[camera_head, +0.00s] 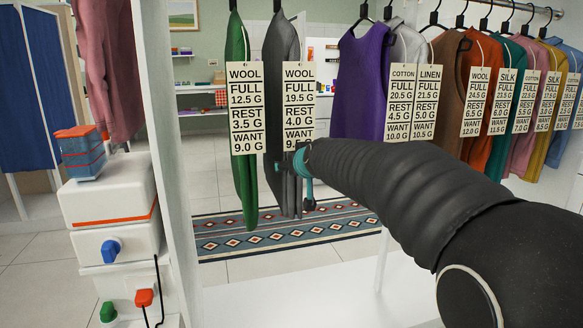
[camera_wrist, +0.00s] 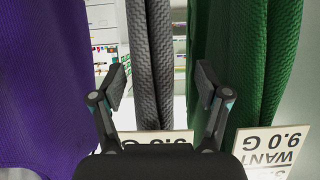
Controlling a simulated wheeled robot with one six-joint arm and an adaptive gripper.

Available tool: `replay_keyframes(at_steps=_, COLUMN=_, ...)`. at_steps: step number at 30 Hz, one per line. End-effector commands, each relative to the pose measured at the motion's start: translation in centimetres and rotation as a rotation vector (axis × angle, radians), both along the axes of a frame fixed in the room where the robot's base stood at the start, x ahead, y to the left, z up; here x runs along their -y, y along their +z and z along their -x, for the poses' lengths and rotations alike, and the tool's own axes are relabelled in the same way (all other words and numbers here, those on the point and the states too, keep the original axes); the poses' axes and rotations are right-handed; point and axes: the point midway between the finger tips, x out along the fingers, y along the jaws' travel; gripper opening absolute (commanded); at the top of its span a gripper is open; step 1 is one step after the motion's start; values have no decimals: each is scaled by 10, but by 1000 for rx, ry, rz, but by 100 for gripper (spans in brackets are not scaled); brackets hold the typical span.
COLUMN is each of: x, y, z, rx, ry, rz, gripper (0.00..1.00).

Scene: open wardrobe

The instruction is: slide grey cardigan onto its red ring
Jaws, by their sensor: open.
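The grey cardigan (camera_head: 283,45) hangs edge-on from a dark hook, beside a green garment, with a wool tag (camera_head: 298,105) in front of it. In the wrist view the cardigan (camera_wrist: 155,60) hangs as a narrow upright fold between my spread fingers, without visible contact. My gripper (camera_head: 303,178) is open at the cardigan's lower part, below the tag; its fingers also show in the wrist view (camera_wrist: 161,84). I cannot make out a red ring in either view; the rail above the cardigan is out of frame.
The green garment (camera_head: 238,70) hangs close to the left; in the wrist view it (camera_wrist: 245,60) is on the right. A purple garment (camera_head: 360,85) and several others hang to the right. A white upright (camera_head: 160,100) stands left. A patterned rug (camera_head: 330,225) lies behind.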

Motion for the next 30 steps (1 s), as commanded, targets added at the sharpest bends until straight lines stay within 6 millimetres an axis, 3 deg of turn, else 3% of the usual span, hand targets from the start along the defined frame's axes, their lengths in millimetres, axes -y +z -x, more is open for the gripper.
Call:
replay_keyframes(at_steps=6, x=12, y=18, z=39, rx=2, ry=0, rz=0, gripper=75)
replay_keyframes(at_steps=13, x=21, y=30, z=68, rx=1, ry=1, rz=0, gripper=75)
replay_keyframes(at_steps=19, x=24, y=34, z=78, rx=0, ry=0, rz=1, gripper=75)
replay_keyframes(at_steps=30, x=25, y=34, z=79, rx=-4, ry=-2, rz=-7, gripper=75)
